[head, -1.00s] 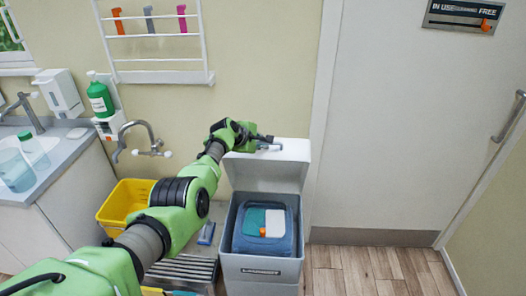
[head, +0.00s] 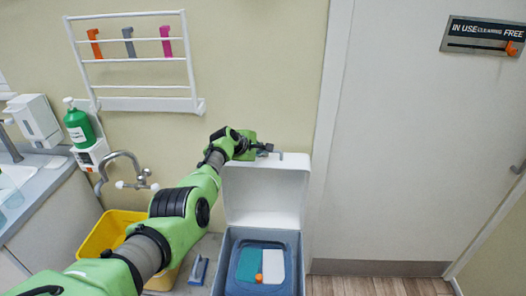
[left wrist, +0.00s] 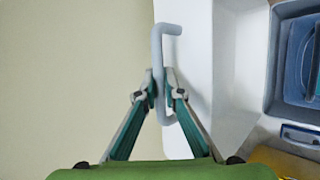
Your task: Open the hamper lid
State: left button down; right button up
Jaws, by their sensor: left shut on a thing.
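The hamper (head: 219,270) is a grey-blue bin at the bottom centre of the head view. Its white lid (head: 265,192) stands raised, about upright, at the back, so the inside shows. My left gripper (head: 264,149) is at the lid's top edge. In the left wrist view, my left gripper (left wrist: 160,90) is shut on the grey bar handle (left wrist: 157,48), which stands out from the white lid (left wrist: 196,60). My right gripper is not in view.
Inside the hamper is a blue tub (head: 240,283) with teal and white panels and an orange knob. A yellow bin (head: 97,240) stands to the left by the sink counter. A wall rack (head: 140,104) hangs above my arm. A white door (head: 410,150) is at the right.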

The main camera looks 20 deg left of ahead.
pick_arm(q)
jog(key=c, duration=2.1)
grip_release()
jog(key=shift+c, duration=0.2)
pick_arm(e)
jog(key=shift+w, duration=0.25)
pick_arm(q)
jog(key=shift+v, duration=0.85)
jog(key=v, duration=1)
jog(key=shift+r, duration=0.2)
jog(key=shift+s, duration=0.15)
